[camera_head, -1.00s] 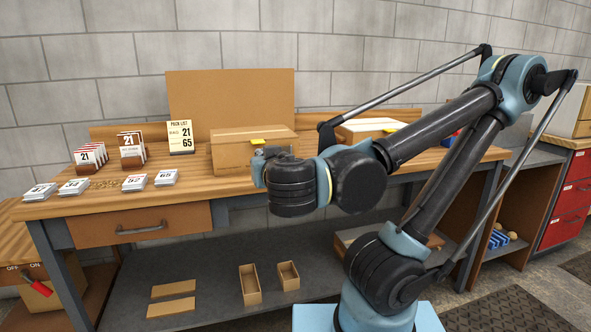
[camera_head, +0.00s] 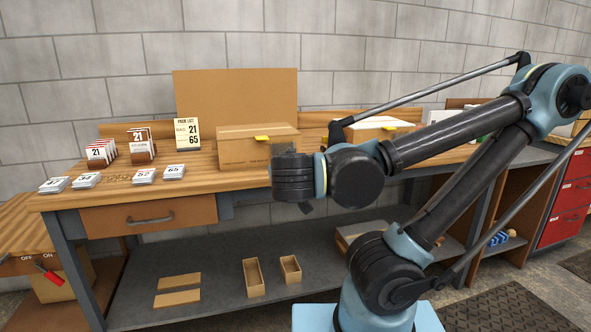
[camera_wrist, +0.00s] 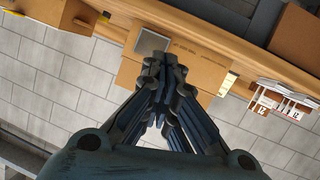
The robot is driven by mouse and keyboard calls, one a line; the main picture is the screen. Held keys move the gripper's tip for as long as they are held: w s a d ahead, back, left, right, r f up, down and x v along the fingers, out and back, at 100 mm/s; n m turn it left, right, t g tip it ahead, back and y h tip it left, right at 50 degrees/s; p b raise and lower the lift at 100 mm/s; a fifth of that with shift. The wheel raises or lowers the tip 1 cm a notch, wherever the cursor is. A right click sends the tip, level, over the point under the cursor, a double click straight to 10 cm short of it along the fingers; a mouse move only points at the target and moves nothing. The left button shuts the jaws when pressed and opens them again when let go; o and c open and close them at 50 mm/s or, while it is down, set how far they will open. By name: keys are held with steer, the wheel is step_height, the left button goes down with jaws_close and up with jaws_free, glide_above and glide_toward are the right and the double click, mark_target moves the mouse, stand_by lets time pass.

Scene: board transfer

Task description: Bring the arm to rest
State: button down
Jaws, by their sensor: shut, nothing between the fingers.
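My gripper (camera_wrist: 165,75) shows in the wrist view with its dark fingers together and nothing between them. In the head view the wrist of my arm hangs in front of the workbench (camera_head: 250,187), and the fingers are mostly hidden; only a small dark tip shows below the wrist. My arm is folded, with its elbow high at the right. A closed cardboard box (camera_head: 245,150) stands on the bench behind the wrist, apart from it as far as I can tell.
A pack list card (camera_head: 188,134) stands left of the box. Card stacks (camera_head: 88,180) lie along the bench's left front edge. A second box (camera_head: 372,128) is partly behind my arm. Small open boxes (camera_head: 253,278) sit on the lower shelf. A red switch lever (camera_head: 50,275) is at far left.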

steer(key=w+d+f+g+h, duration=0.4)
steer(key=d+f+g+h, duration=0.1)
steer(key=d+f, duration=0.5)
steer(key=s+d+f+m+g+y, duration=0.3)
steer(key=s+d+f+g, duration=0.3)
steer(key=d+f, duration=0.5)
steer(key=shift+s+d+g+y, duration=0.25)
steer(key=shift+s+g+y, duration=0.05)
steer(key=shift+g, duration=0.2)
stand_by(0.9)
